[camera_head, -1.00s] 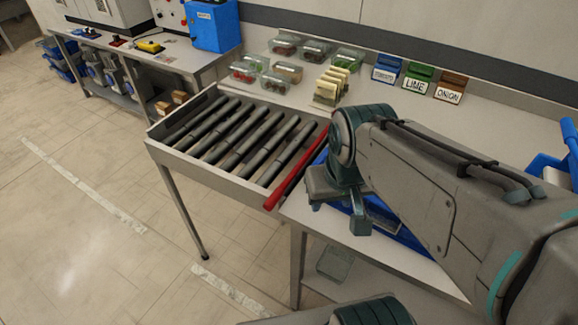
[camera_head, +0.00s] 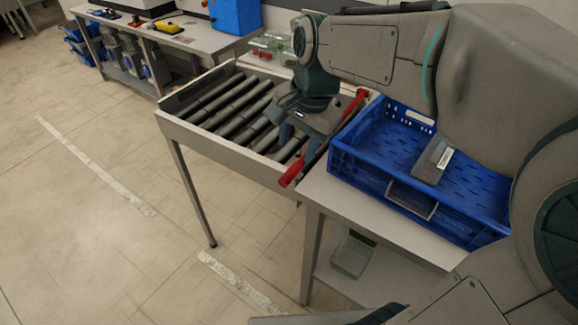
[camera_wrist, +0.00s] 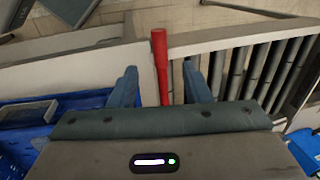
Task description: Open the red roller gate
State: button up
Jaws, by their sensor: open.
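The red roller gate (camera_head: 291,173) is a long red bar across the right end of the roller conveyor (camera_head: 223,153). In the head view its middle is hidden behind my gripper. Its rounded red end (camera_wrist: 159,40) shows in the wrist view. My gripper (camera_head: 297,146) is over the gate with its fingers pointing down. In the wrist view the open fingers (camera_wrist: 160,84) stand apart on either side of the red bar. Gaps show beside the bar, and I cannot tell whether either finger touches it.
A blue crate (camera_head: 357,175) sits on the table right of the gate, with a grey labelled box (camera_head: 433,160) inside. A clear container (camera_head: 352,256) is on the shelf below. The rollers left of the gate are bare.

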aim_at(289, 174)
jog(key=f, duration=0.3)
jog(key=a+f, duration=0.1)
jog(key=f, duration=0.2)
jog(key=w+f+b, duration=0.1)
jog(key=f, duration=0.2)
jog(key=shift+a+f, duration=0.15)
jog(key=shift+a, duration=0.05)
grip_shut()
